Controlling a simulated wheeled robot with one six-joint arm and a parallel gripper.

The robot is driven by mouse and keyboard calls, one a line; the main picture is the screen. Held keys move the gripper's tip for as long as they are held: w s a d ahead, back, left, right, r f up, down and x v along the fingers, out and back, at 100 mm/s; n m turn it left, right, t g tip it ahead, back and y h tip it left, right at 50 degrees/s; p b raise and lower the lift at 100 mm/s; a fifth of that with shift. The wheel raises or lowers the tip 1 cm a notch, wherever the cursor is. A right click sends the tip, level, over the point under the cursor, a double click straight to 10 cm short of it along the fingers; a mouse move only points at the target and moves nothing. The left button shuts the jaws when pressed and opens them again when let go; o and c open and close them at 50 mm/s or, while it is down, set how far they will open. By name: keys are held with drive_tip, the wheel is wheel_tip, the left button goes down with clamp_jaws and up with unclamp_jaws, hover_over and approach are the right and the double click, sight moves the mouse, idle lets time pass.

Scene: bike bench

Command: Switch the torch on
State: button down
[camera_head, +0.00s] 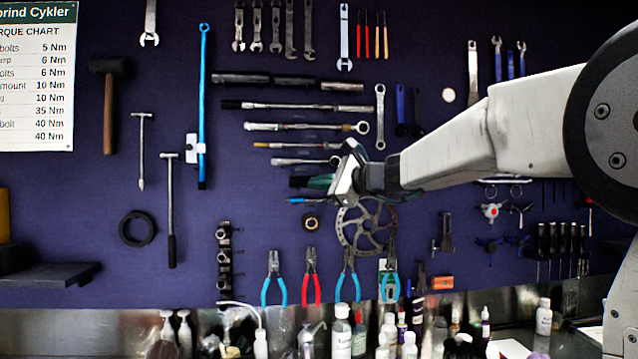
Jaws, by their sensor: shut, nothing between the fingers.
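My gripper (318,182) is at the end of the pale arm that reaches in from the right. It points left in front of the dark tool wall, with dark and green finger parts at its end. It is shut and holds nothing. I cannot pick out a torch with certainty; it may be hidden by the arm or among the small things on the bench.
The dark wall (80,220) carries wrenches, pliers (310,275), a mallet (108,90) and a brake disc (367,226) just below my gripper. Several bottles (341,330) crowd the bench at the bottom. A small dark shelf (50,274) juts out at left.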

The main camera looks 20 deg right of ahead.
drive_tip(key=shift+w, duration=0.1)
idle(0.6)
drive_tip(key=shift+w+d, duration=0.1)
drive_tip(key=shift+w, duration=0.25)
drive_tip(key=shift+w, duration=0.15)
idle(0.3)
drive_tip(key=shift+s, duration=0.65)
drive_tip(key=s+a, duration=0.1)
drive_tip(key=s, duration=0.5)
drive_tip(key=shift+a, duration=0.15)
idle(0.5)
